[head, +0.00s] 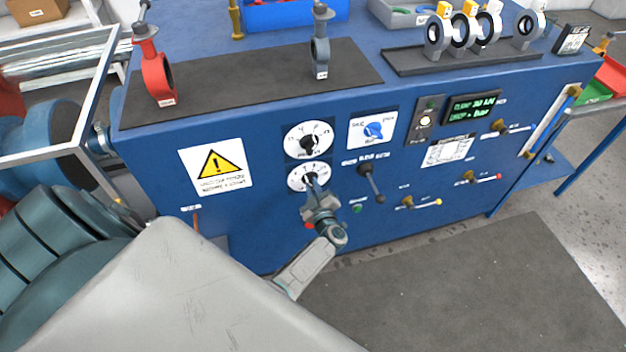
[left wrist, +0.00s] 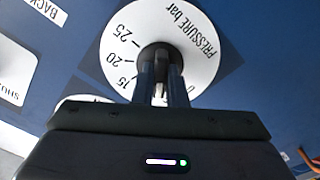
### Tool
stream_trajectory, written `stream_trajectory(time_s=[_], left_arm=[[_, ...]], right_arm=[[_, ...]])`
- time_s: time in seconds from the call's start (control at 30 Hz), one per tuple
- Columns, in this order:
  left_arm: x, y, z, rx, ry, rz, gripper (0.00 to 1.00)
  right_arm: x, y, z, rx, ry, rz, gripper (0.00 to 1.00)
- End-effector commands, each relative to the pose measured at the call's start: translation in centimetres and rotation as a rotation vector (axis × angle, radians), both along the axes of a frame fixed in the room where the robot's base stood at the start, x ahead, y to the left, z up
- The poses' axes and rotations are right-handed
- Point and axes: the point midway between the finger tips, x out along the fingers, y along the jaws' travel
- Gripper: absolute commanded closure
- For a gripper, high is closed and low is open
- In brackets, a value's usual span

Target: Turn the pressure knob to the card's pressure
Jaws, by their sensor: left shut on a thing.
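The lower white pressure dial (head: 295,178) is on the front of the blue bench. In the left wrist view the dial (left wrist: 205,65) reads "PRESSURE bar" and shows 15, 20 and 25. My left gripper (head: 312,187) reaches it from below. In the left wrist view my left gripper (left wrist: 161,80) has both fingers on the dark central knob (left wrist: 155,50), shut on it. The fingers hide the lower part of the dial, and the knob's pointer cannot be read. A white printed card (head: 447,150) is on the panel at right; its text is too small to read. My right gripper is not in view.
A similar dial (head: 308,139) sits just above. A blue selector (head: 373,130), a black lever (head: 371,182) and a lit green display (head: 471,107) are to the right. A warning sign (head: 216,165) is at left. The grey floor mat (head: 480,285) is clear.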

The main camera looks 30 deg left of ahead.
Motion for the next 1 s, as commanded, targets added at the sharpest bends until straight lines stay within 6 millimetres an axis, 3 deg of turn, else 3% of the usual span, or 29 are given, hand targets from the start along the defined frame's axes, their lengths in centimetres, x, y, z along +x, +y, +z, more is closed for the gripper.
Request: stream_trajectory(time_s=[0.1, 0.4, 1.0], left_arm=[[0.0, 0.0, 0.3, 0.061, 0.074, 0.001, 1.00], [0.0, 0.0, 0.1, 0.174, 0.205, 0.000, 1.00], [-0.1, 0.0, -0.1, 0.224, 0.264, 0.000, 1.00]], right_arm=[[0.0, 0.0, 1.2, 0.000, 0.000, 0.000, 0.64], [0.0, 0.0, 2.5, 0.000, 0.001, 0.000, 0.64], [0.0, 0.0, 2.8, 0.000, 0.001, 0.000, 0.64]])
